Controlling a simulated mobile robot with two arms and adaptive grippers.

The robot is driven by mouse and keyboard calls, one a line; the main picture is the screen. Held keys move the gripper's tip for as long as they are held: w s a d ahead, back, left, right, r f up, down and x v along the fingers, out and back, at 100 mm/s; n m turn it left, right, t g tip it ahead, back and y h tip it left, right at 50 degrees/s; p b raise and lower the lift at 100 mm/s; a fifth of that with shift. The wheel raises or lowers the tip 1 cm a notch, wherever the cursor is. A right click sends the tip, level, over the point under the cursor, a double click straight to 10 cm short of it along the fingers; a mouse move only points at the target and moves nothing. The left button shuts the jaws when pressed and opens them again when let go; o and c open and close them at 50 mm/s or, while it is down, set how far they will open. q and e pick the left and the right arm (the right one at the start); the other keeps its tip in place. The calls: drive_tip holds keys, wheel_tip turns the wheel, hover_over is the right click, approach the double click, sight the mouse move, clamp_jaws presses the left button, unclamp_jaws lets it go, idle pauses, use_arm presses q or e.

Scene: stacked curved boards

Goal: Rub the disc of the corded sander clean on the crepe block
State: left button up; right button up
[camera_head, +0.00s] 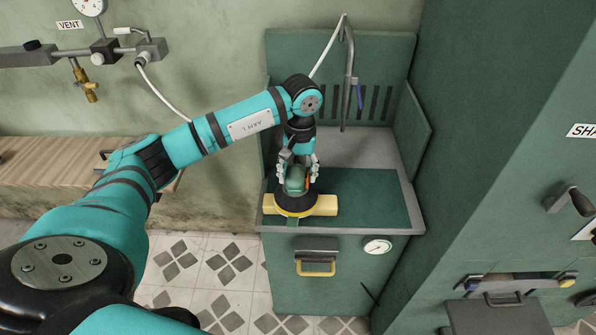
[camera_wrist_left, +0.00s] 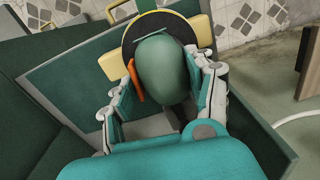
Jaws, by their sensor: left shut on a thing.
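The corded sander (camera_head: 295,182) has a rounded green body with an orange part on its side and a dark disc with a yellow rim below. My left gripper (camera_head: 297,172) is shut on the sander's body from above; its fingers flank the sander (camera_wrist_left: 167,68) in the left wrist view. The pale yellow crepe block (camera_head: 327,204) lies on the green bench top, directly under the disc, with both ends sticking out. It also shows on both sides of the disc in the left wrist view (camera_wrist_left: 112,65). Whether disc and block touch cannot be told. My right gripper is not in view.
The green bench (camera_head: 375,190) has a grey rim, a slatted back panel (camera_head: 375,100) and a side wing. A white hose hangs from a metal post (camera_head: 349,85) behind. A tall green cabinet (camera_head: 490,110) stands close on the right. A wooden bench (camera_head: 50,170) is at the left.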

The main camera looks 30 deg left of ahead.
use_arm(q)
drive_tip(key=shift+s+a+r+b, duration=0.15)
drive_tip(key=shift+s+a, duration=0.15)
drive_tip(key=shift+a, duration=0.2)
drive_tip(key=shift+s+a+f+b, duration=0.1)
drive_tip(key=shift+s+a+b, duration=0.15)
drive_tip(key=shift+a, duration=0.25)
drive_tip(key=shift+s+a+r+b, duration=0.1)
drive_tip(key=shift+s+a, duration=0.25)
drive_tip(key=shift+a, duration=0.15)
drive_tip(key=shift+w+d+b, duration=0.2)
drive_tip(key=shift+w+d, duration=0.25)
drive_tip(key=shift+d, duration=0.3)
drive_tip(key=shift+w+d+b, duration=0.15)
drive_tip(key=shift+w+d, duration=0.3)
drive_tip(key=shift+d, duration=0.3)
drive_tip(key=shift+s+a+b, duration=0.25)
drive_tip(key=shift+s+a, duration=0.2)
drive_tip(key=shift+a, duration=0.3)
drive_tip(key=shift+s+a+b, duration=0.2)
drive_tip(key=shift+s+a, duration=0.25)
drive_tip(key=shift+a, duration=0.25)
